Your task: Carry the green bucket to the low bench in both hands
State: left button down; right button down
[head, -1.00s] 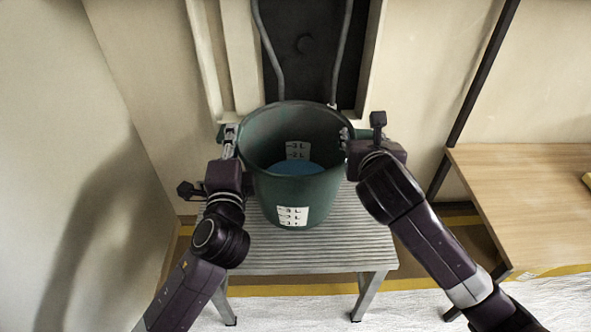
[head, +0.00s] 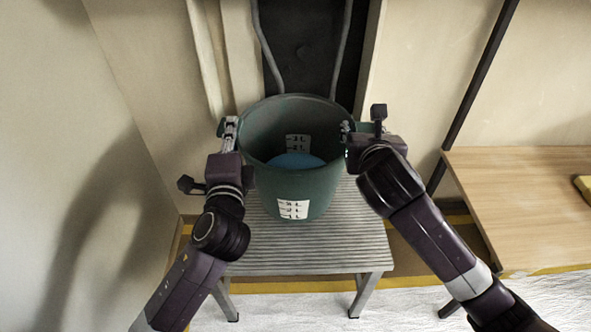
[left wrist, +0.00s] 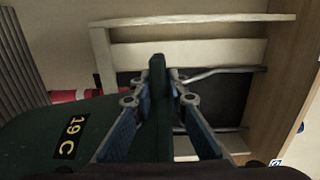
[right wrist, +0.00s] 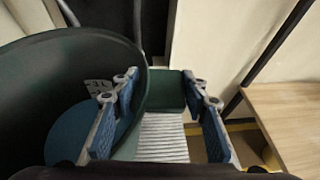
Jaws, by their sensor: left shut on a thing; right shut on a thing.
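The green bucket (head: 270,185) is upright, with blue contents (head: 296,161) low inside and a white scale label on its front. It is over the grey ribbed bench (head: 310,245); I cannot tell whether its base touches the top. My left gripper (head: 229,127) is shut on the bucket's left lug, which shows between the fingers in the left wrist view (left wrist: 160,105). My right gripper (head: 348,133) is shut on the right lug, which shows between its fingers in the right wrist view (right wrist: 168,90). The bucket's underside is hidden.
A dark panel (head: 305,45) with grey pipes stands behind the bucket. A wooden table (head: 520,200) with a yellow object (head: 583,187) is at the right. A wall (head: 50,120) is close at the left. A red object (left wrist: 75,95) shows in the left wrist view.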

aim_at(541, 223)
jog(key=l+z, duration=0.1)
jog(key=z, duration=1.2)
jog(key=i+l, duration=0.75)
jog(key=l, duration=0.15)
